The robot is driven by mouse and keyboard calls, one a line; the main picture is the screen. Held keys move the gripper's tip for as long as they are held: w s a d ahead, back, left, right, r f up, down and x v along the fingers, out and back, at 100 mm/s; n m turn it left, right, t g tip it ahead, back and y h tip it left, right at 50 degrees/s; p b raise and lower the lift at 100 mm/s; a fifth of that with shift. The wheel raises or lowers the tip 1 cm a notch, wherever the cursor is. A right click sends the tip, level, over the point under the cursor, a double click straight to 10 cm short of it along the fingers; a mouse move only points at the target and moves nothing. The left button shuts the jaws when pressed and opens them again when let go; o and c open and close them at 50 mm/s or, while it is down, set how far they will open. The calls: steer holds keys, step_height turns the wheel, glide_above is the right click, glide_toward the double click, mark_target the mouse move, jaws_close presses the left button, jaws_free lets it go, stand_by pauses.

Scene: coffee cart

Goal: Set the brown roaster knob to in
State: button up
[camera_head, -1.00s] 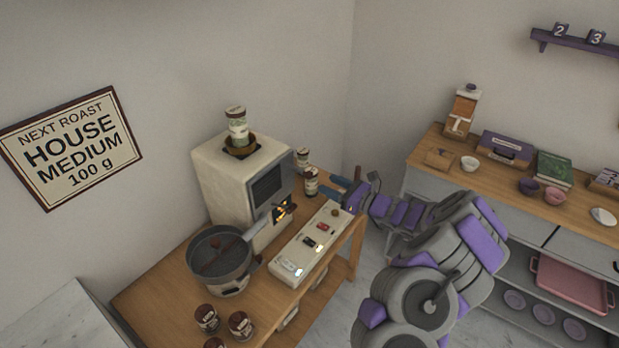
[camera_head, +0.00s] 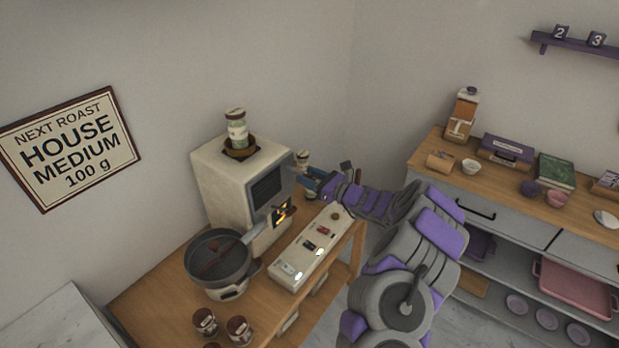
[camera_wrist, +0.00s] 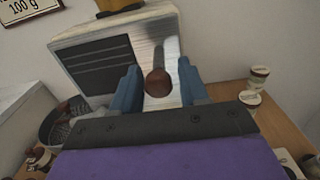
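The brown roaster knob (camera_wrist: 158,82) is a round brown ball on the bright metal face of the cream roaster (camera_wrist: 190,22). It shows in the wrist view between the two blue fingers of my gripper (camera_wrist: 160,84), with a gap on each side. My gripper is open. In the head view the roaster (camera_head: 218,185) stands on the wooden cart, and my gripper (camera_head: 308,184) is at its right side. The knob is hidden there. How far the knob is pushed in cannot be told.
A cream switch panel (camera_head: 312,246) lies in front of the roaster. A dark pan (camera_head: 217,262) sits at its front left. Jars (camera_wrist: 256,80) stand close to the right of my gripper in the wrist view. A wooden counter (camera_head: 435,148) is at the right.

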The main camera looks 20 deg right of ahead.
jaws_close()
steer(key=shift+a, duration=0.1)
stand_by(0.3)
steer(key=x, duration=0.3)
stand_by(0.3)
steer(key=shift+o, duration=1)
jaws_free()
